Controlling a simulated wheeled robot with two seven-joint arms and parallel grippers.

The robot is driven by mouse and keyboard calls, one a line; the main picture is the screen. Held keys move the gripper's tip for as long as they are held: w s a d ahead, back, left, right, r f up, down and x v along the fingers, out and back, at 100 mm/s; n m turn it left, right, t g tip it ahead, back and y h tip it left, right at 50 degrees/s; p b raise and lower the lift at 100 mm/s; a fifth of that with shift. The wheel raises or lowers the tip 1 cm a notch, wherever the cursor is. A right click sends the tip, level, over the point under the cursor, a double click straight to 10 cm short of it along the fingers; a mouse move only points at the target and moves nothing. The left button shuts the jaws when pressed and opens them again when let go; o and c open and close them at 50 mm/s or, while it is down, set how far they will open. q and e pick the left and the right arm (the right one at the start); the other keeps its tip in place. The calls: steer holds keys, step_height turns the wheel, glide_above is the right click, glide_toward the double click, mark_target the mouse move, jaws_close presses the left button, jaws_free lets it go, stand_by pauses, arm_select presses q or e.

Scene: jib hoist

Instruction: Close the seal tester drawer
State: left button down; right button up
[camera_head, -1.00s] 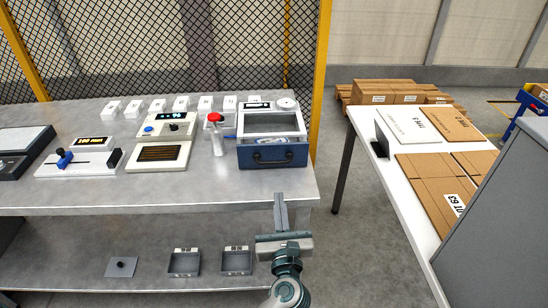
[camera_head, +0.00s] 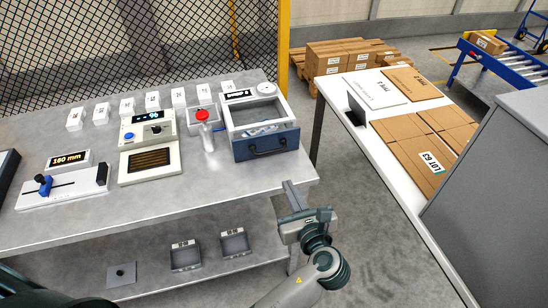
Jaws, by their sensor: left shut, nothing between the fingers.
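The seal tester (camera_head: 257,110) stands at the right end of the grey workbench, a box with a clear-topped chamber and a small display. Its blue drawer front (camera_head: 267,144) with a dark handle faces me and sticks out from the body; items lie in the drawer behind it. My left gripper (camera_head: 292,196) is shut and empty, just in front of and below the bench's front edge, apart from the drawer. My right gripper is not in view.
A white table (camera_head: 377,139) with flat cartons is on the right, past a floor gap. A grey cabinet (camera_head: 500,200) stands at the right edge.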

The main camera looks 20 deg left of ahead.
arm_select(q)
steer(key=shift+w, duration=0.1)
steer(key=p, duration=0.5)
glide_toward(271, 153)
steer(key=x, duration=0.4)
steer(key=shift+w+a, duration=0.25)
steer(key=shift+w, duration=0.05)
steer(key=shift+x, duration=0.8)
steer(key=shift+f, duration=0.1)
steer(key=shift+w, duration=0.1)
